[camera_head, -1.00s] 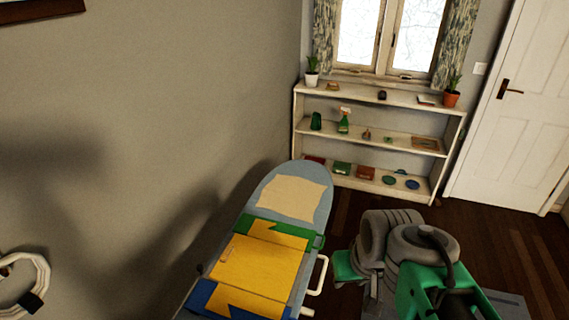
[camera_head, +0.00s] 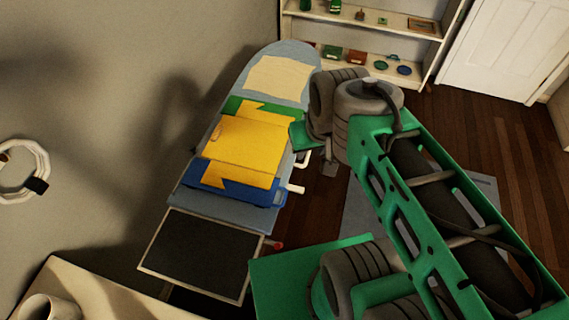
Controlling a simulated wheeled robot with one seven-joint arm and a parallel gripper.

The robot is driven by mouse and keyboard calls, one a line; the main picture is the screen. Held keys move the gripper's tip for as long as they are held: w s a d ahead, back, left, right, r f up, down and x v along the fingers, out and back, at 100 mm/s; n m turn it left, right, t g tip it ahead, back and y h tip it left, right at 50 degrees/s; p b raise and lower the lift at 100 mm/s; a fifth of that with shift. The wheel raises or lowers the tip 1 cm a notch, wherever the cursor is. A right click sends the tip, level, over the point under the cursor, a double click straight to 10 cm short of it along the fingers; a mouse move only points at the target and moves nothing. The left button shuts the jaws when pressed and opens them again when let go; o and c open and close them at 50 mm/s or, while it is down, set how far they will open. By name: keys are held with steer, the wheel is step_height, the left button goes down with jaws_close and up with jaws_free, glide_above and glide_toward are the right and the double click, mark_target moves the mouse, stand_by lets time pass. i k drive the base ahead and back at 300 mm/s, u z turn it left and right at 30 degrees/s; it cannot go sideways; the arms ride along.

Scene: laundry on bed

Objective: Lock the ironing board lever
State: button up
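The ironing board (camera_head: 190,200) stands along the left wall, its rounded end toward the shelf. A short lever with a red tip (camera_head: 277,245) sticks out at its right side, near the dark panel at the close end. White bar ends (camera_head: 302,160) show along the same side, farther off. I cannot tell the lever's locking state. My arm reaches along the board's right side, its wrist beside the board. A small grey part under the wrist (camera_head: 330,168) may be my gripper; its fingers cannot be made out. It is farther off than the red tip and apart from it.
Yellow, green and blue folded cloths (camera_head: 245,150) and a cream cloth (camera_head: 278,78) lie on the board. A dark framed panel (camera_head: 200,255) is at its close end. A pale surface with a mug (camera_head: 50,308) is lower left.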

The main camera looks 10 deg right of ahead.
mark_target(276, 245)
steer(key=u, duration=0.35)
steer(key=k, duration=1.05)
steer(key=z, duration=0.55)
steer(key=i, duration=0.6)
steer(key=u, duration=2.2)
